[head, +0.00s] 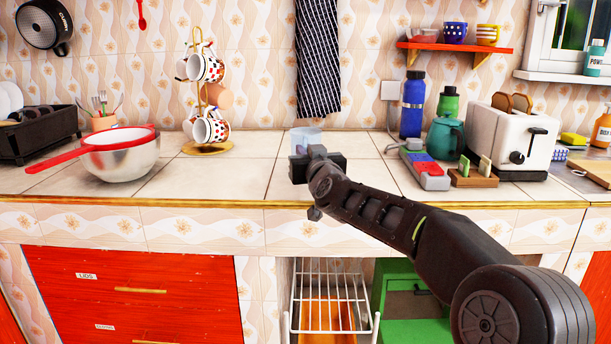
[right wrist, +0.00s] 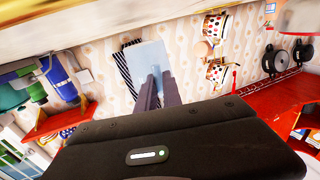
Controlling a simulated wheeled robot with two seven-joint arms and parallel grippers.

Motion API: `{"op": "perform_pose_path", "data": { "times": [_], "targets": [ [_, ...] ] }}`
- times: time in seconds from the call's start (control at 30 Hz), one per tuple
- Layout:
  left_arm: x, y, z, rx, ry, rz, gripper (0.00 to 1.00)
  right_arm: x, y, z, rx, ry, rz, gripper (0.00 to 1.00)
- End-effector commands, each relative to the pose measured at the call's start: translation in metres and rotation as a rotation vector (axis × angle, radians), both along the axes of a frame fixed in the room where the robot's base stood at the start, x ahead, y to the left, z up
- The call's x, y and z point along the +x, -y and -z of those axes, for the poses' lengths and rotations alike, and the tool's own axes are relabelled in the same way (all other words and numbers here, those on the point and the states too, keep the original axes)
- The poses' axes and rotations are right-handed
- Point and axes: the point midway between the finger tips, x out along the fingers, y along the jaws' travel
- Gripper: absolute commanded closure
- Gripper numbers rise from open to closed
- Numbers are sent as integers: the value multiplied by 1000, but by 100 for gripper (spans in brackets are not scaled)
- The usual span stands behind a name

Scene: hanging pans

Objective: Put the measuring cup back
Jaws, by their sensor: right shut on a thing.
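The measuring cup (head: 307,136) is pale blue and see-through. In the head view it shows just behind my right gripper (head: 312,153), over the tiled counter; I cannot tell if its base touches the tiles. In the right wrist view the measuring cup (right wrist: 150,58) sits at the tips of the two fingers of my right gripper (right wrist: 161,82), which is shut on it. The gripper body hides the lower part of the cup in the head view. My left gripper is not in view.
A striped towel (head: 318,60) hangs behind. Right are a blue bottle (head: 412,105), teal pot (head: 445,138) and toaster (head: 508,142). Below is an open wire rack (head: 330,295). Counter left of the gripper is clear.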

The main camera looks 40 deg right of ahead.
Motion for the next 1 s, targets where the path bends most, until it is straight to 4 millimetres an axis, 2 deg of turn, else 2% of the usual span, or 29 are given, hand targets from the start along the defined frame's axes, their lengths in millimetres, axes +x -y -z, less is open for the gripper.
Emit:
{"op": "perform_pose_path", "data": {
  "times": [0.2,0.4,0.5,0.9,0.93,1.0],
  "targets": [
    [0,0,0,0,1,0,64,0,0,0,0,0,0,100],
    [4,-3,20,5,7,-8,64,0,0,29,1,-2,1,100],
    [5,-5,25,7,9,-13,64,0,0,37,0,0,0,100],
    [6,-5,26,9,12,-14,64,0,0,40,1,0,0,100],
    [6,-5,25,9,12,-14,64,0,0,39,1,0,0,88],
    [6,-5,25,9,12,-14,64,0,0,39,1,0,0,82]
  ]
}}
